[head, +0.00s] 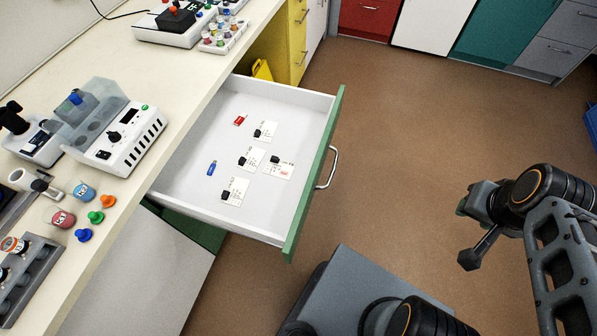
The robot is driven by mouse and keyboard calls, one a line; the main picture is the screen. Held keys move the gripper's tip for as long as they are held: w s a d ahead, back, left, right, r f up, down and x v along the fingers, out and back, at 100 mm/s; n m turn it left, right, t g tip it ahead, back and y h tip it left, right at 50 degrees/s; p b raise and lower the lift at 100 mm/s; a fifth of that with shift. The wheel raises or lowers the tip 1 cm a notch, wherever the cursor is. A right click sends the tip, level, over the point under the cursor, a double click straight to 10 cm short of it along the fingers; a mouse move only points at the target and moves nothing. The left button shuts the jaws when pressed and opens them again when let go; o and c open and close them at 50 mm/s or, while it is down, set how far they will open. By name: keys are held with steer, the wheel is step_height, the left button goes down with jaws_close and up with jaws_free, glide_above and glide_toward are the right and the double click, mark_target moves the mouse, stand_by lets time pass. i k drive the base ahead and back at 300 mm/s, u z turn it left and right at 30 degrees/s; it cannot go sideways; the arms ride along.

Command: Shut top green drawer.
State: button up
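The top green drawer (306,192) is pulled well out from under the bench in the head view. Its white inside is exposed, and its green front carries a silver handle (330,168) facing right. Inside lie several white cards with black clips (265,131), a small red item (240,120) and a small blue item (211,168). My gripper (466,233) is to the right of the handle, apart from the drawer, above the brown floor.
The bench top (165,83) holds a white device (125,135), coloured knobs and a grey rack (28,275). A yellow drawer unit (299,40) stands beyond the drawer. Red, white, green and grey cabinets line the back. The brown floor (400,120) right of the drawer is clear.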

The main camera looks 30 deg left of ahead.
mark_target(274, 211)
steer(key=u, duration=0.4)
steer(key=k, duration=0.55)
steer(key=u, duration=1.05)
steer(key=i, duration=0.3)
